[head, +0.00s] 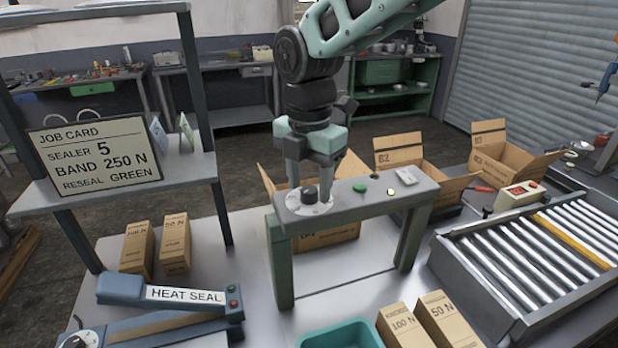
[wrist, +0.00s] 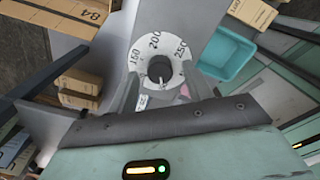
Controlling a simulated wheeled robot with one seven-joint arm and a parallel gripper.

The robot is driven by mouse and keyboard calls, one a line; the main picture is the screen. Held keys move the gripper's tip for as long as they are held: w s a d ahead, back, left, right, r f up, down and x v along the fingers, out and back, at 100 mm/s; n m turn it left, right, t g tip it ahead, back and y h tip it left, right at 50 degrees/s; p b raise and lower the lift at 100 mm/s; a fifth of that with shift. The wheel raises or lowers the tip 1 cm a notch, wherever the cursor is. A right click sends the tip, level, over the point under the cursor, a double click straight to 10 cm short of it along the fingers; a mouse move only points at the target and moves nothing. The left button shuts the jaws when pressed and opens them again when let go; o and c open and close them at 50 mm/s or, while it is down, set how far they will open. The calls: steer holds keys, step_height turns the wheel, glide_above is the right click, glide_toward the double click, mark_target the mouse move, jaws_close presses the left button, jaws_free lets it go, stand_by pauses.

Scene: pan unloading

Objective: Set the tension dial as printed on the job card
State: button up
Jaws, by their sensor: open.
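The job card (head: 95,155) reads "SEALER 5", "BAND 250 N", "RESEAL GREEN". The tension dial is a black knob (head: 310,193) on a round white scale plate (head: 322,208), at the left end of a green-grey bridge. In the wrist view the plate (wrist: 147,42) shows 150, 200 and 250, with another figure partly hidden below. A light mark shows on the lower side of the knob (wrist: 160,67); its exact setting is unclear. My gripper (head: 309,178) points down over the knob. Its jaws are open, one on each side; contact cannot be told.
The heat sealer (head: 165,290) lies at front left. A teal tray (head: 340,338) and cartons stand in front. A roller conveyor (head: 530,255) is at right.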

steer(key=shift+f, duration=0.3)
steer(key=c, duration=1)
steer(key=shift+o, duration=0.2)
